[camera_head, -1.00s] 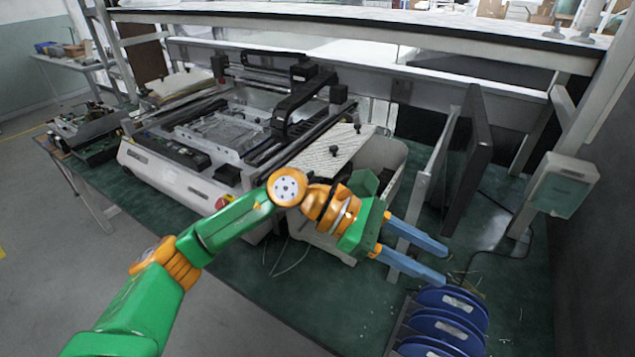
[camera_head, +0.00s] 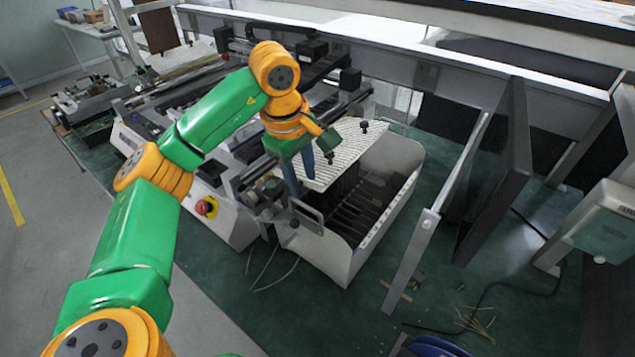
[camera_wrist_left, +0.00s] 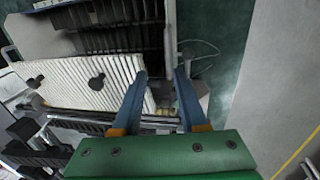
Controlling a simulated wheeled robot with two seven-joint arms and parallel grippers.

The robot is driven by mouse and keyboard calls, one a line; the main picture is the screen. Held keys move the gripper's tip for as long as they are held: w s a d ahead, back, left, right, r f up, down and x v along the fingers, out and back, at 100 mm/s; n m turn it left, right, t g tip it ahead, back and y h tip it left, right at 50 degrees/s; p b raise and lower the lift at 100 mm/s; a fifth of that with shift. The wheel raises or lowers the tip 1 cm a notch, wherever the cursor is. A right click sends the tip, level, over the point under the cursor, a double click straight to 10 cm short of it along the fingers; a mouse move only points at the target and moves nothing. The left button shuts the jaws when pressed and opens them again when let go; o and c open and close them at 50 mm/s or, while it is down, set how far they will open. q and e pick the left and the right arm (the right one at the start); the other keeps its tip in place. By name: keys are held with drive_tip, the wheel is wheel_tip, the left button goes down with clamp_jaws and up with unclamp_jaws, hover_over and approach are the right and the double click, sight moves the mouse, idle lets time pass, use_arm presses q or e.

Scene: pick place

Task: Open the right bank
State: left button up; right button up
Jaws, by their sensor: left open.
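The right bank (camera_head: 385,225) is a white open-topped bin with a row of dark slots, on the right side of the pick-and-place machine. A white ridged plate (camera_head: 325,160) with black knobs lies over its back part. A grey bracket like a handle (camera_head: 306,216) sits at the bank's near left corner. My left gripper (camera_head: 302,186) points down beside the plate, just above the bracket. In the left wrist view its blue fingers (camera_wrist_left: 161,75) are apart, with the bank's end wall between or below them; contact cannot be told. My right gripper is not in view.
A red emergency button (camera_head: 206,207) is on the machine's front left. A grey post (camera_head: 425,225) and a dark upright panel (camera_head: 500,170) stand to the right. Blue reels (camera_head: 435,347) are at the bottom edge.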

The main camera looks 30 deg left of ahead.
sight(304, 205)
use_arm(q)
wheel_tip(304, 205, down, 6)
drive_tip(key=shift+s+d+r+p, duration=0.1)
drive_tip(key=shift+r+p, duration=0.1)
drive_tip(key=shift+p, duration=0.3)
drive_tip(key=shift+s+r, duration=0.1)
drive_tip(key=shift+s, duration=0.05)
clamp_jaws()
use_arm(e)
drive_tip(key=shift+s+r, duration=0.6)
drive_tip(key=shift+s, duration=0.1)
